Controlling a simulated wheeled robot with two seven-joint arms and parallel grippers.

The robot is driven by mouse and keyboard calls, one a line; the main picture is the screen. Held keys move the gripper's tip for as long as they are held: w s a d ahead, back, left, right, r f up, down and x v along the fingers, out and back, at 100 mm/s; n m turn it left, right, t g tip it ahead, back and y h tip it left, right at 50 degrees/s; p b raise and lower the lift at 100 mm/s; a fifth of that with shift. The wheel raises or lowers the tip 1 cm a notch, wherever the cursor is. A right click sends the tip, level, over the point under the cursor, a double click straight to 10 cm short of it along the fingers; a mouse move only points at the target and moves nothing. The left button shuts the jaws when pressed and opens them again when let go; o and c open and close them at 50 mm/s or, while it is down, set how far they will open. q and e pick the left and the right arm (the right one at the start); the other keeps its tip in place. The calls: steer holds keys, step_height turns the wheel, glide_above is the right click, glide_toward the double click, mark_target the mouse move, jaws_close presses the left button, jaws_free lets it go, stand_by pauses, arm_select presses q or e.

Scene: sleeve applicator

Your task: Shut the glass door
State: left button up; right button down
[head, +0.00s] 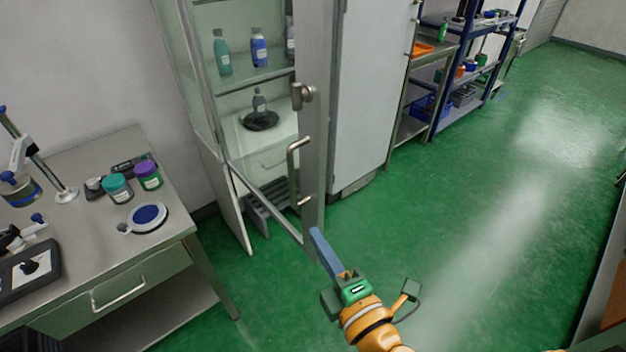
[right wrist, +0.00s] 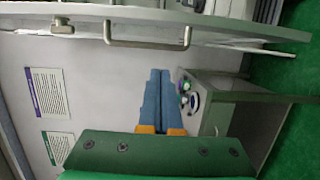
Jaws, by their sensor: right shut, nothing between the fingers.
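The glass door (head: 313,120) of the tall cabinet stands open, swung out toward me and seen nearly edge-on in the head view. It carries a bar handle (head: 293,172) and a lock knob (head: 302,95). In the right wrist view the door frame (right wrist: 230,33) runs across the top, with its handle (right wrist: 148,43). My right gripper (head: 316,234) is shut and empty, its blue fingers close to the door's lower end; I cannot tell if they touch it. The fingers also show in the right wrist view (right wrist: 158,76), below the handle. My left gripper is out of view.
The cabinet's shelves hold bottles (head: 259,47) and a black dish (head: 260,120). A steel bench (head: 185,225) with jars and a scale (head: 149,215) stands at left. Shelving (head: 440,110) stands beyond the cabinet. The green floor (head: 480,220) at right is clear.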

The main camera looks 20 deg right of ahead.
mark_target(313, 189)
steer(key=w+d+b, duration=0.1)
steer(key=w, duration=0.2)
steer(key=w+d+r+b, duration=0.1)
steer(key=w, duration=0.3)
steer(key=w+b, duration=0.1)
steer(key=w, duration=0.3)
steer(key=shift+d+r, duration=0.25)
steer(key=shift+d, duration=0.15)
